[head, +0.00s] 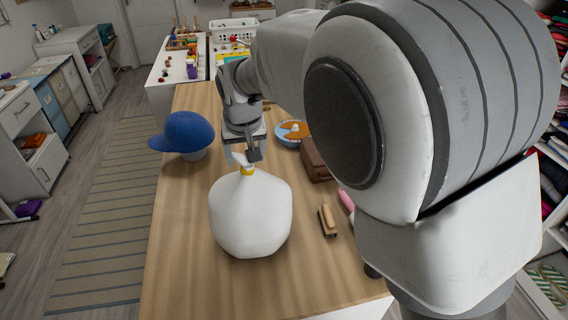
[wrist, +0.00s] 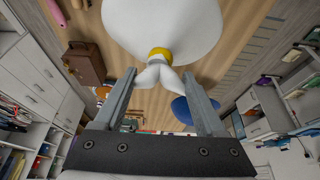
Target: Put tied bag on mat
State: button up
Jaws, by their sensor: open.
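The tied bag (head: 250,214) is white and plump, with a yellow tie (head: 247,170) at its neck. It stands upright on the wooden table. My gripper (head: 246,154) is just above the tie, pointing down at the bag's top. In the wrist view the bag (wrist: 165,20) fills the top, and its white tails (wrist: 157,76) lie between the open fingers of my gripper (wrist: 160,82). Gaps show on both sides of the tails, so the fingers are not closed on them. A striped mat (head: 105,215) lies on the floor left of the table.
A blue cap (head: 183,132) on a stand is left of my gripper. A blue bowl (head: 287,141), a brown bag (head: 316,160), a brush (head: 327,220) and a pink item (head: 346,200) lie to the right. The table's front left is clear.

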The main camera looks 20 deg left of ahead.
jog(key=shift+x, duration=0.75)
grip_shut()
dwell(0.8)
jog(key=shift+w+r, duration=0.1)
jog(key=shift+r, duration=0.05)
